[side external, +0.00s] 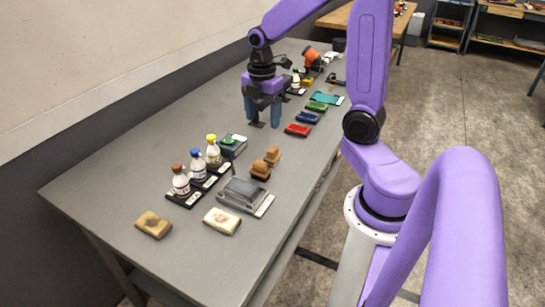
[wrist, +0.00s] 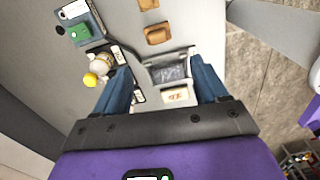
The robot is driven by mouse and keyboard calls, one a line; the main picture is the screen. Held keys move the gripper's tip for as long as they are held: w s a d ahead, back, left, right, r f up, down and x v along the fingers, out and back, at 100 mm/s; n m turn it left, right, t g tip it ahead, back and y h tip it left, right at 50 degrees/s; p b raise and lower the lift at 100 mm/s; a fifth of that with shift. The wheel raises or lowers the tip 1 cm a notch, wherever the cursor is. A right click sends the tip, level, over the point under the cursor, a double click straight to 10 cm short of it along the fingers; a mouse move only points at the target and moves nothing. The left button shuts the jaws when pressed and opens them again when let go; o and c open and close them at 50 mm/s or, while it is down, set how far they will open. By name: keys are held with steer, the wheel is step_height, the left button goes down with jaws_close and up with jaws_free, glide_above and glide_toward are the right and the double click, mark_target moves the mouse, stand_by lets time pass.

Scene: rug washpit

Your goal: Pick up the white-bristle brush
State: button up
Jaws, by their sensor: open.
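Two small brown wooden-backed pieces that look like brushes lie on the table: a nearer one (side external: 260,169) and a farther one (side external: 272,154). They also show near the top of the wrist view, one at the upper edge (wrist: 147,4) and one below it (wrist: 157,34). I cannot make out bristle colour on either, so I cannot tell which is the white-bristle brush. My gripper (side external: 262,124) is open and empty above the table, beyond both pieces in the side view. Its two blue fingers (wrist: 160,66) point down, apart from everything.
A grey tray (side external: 243,196), a pale block (side external: 221,221) and a yellow sponge (side external: 153,224) lie nearer. Red (side external: 298,130), blue (side external: 308,117) and green (side external: 317,106) items line the right edge.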

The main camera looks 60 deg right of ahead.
steer(key=n, duration=0.1)
glide_above(272, 148)
steer(key=f, duration=0.1)
step_height(272, 148, down, 17)
steer(key=shift+f, duration=0.1)
stand_by(0.7)
steer(key=c, duration=1.3)
steer(key=shift+o, duration=0.2)
steer(key=shift+r, duration=5.05)
